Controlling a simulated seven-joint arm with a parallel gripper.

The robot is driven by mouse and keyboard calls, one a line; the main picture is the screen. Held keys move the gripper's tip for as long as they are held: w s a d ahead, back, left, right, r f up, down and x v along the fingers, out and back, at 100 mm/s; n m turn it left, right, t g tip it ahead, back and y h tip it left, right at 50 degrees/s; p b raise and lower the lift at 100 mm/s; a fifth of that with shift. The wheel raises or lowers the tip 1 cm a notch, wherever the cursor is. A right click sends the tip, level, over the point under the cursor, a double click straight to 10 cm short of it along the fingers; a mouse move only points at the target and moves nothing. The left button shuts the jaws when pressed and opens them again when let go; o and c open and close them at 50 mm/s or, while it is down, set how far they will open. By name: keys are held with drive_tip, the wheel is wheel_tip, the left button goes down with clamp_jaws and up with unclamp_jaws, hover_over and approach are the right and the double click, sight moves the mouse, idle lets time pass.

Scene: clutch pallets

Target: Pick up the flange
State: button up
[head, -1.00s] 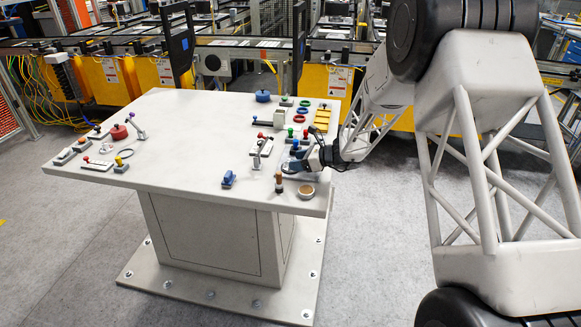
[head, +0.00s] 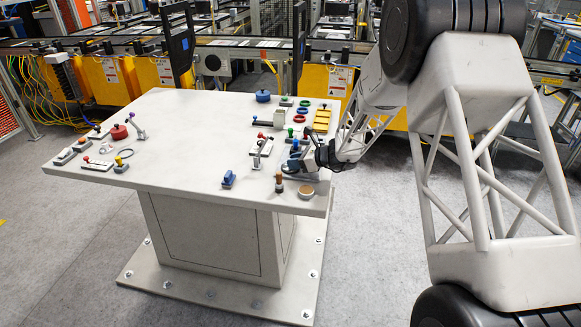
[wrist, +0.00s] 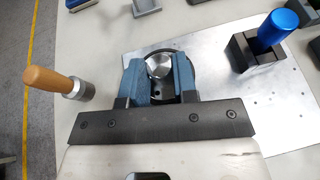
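In the wrist view, the flange (wrist: 159,68) appears as a dark round disc with a silver metal hub. It sits on or just above a grey metal plate (wrist: 222,70). My gripper (wrist: 159,72) has its two blue fingers on either side of the hub, with little or no gap visible. Whether the fingers press on the hub or only stand around it cannot be told. The fingers hide parts of the disc. In the head view, my gripper (head: 303,163) is low over the table's right side, and the flange is mostly hidden there.
A wooden-handled tool (wrist: 57,83) stands left of my gripper in the wrist view. A blue-handled part in a dark block (wrist: 272,36) stands to the right. In the head view, a round tan-topped container (head: 306,192) is near the table's front edge. The table's middle (head: 190,130) is clear.

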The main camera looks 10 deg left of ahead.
clamp_jaws()
drive_tip(key=shift+r, duration=0.1)
drive_tip(key=shift+r, duration=0.75)
wheel_tip(320, 180, up, 2)
drive_tip(key=shift+r, duration=0.1)
drive_tip(key=s+d, duration=0.2)
drive_tip(key=s, duration=0.3)
drive_tip(key=s+d, duration=0.2)
drive_tip(key=s, duration=0.3)
drive_tip(key=s+d+r, duration=0.1)
drive_tip(key=s+d, duration=0.1)
drive_tip(key=s, duration=0.2)
drive_tip(key=shift+s, duration=0.4)
